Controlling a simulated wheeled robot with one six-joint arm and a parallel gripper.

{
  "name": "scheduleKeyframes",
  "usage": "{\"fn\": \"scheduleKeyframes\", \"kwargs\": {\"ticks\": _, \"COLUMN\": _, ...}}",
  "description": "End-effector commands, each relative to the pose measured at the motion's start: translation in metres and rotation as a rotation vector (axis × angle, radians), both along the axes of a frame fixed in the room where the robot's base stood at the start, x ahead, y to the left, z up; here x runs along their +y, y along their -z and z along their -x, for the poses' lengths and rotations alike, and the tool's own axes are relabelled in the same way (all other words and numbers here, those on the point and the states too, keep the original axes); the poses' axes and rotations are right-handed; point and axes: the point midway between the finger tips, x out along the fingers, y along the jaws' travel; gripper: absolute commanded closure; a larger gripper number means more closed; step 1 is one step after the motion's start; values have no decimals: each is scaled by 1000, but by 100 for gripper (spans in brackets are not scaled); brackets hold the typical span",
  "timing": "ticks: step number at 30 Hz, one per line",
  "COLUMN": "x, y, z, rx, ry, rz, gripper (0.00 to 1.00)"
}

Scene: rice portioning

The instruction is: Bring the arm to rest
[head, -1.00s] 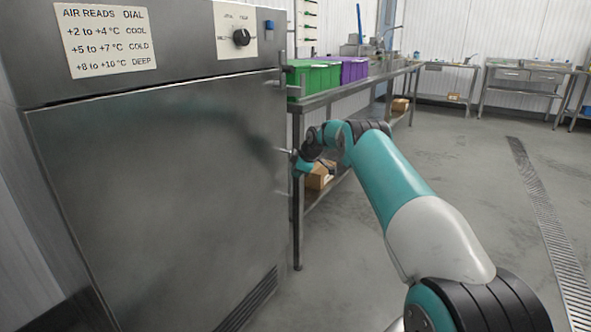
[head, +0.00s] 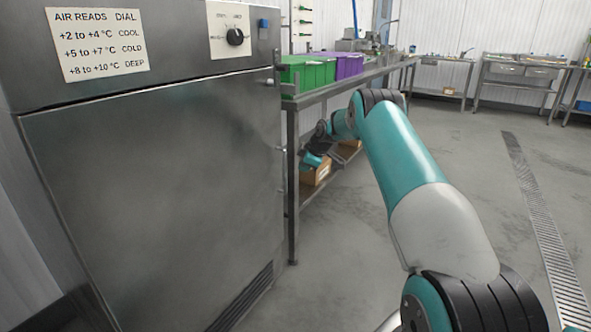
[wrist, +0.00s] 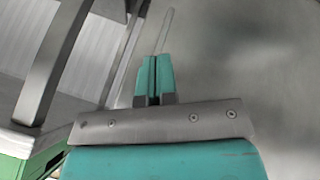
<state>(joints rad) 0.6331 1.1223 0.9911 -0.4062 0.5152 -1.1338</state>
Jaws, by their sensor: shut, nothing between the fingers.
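My gripper (wrist: 154,80) shows in the wrist view with its two teal fingers together and nothing between them. Beyond the fingers is a grey metal surface with a thin upright bar. In the head view my arm reaches forward from the lower right, bent at the elbow, and its wrist end is beside the right edge of the steel cabinet (head: 150,200). The fingers are too small to make out there. The cabinet door is closed. Its dial (head: 235,37) and a temperature card (head: 97,43) are on the top panel.
A steel bench (head: 345,88) runs back along the wall, carrying green bins (head: 308,72) and purple bins (head: 349,65). Cardboard boxes (head: 316,172) sit on its lower shelf. Open floor with a drain grate (head: 540,225) lies to the right.

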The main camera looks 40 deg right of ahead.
Motion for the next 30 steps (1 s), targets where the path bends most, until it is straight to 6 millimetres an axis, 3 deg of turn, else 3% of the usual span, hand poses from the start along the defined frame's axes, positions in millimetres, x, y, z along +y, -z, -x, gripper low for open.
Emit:
{"fn": "scheduleKeyframes", "kwargs": {"ticks": 3, "x": -13, "y": -22, "z": 14, "rx": 2, "ry": 2, "rz": -2, "gripper": 100}}
{"fn": "scheduleKeyframes", "kwargs": {"ticks": 9, "x": -25, "y": -46, "z": 27, "rx": 5, "ry": -1, "rz": -3, "gripper": 100}}
{"fn": "scheduleKeyframes", "kwargs": {"ticks": 22, "x": -21, "y": -57, "z": 28, "rx": 7, "ry": -8, "rz": -10, "gripper": 100}}
{"fn": "scheduleKeyframes", "kwargs": {"ticks": 26, "x": 22, "y": -78, "z": 22, "rx": 23, "ry": -17, "rz": -50, "gripper": 100}}
{"fn": "scheduleKeyframes", "kwargs": {"ticks": 29, "x": 87, "y": -106, "z": 22, "rx": 56, "ry": -24, "rz": -109, "gripper": 100}}
{"fn": "scheduleKeyframes", "kwargs": {"ticks": 30, "x": 117, "y": -117, "z": 26, "rx": 74, "ry": -25, "rz": -135, "gripper": 100}}
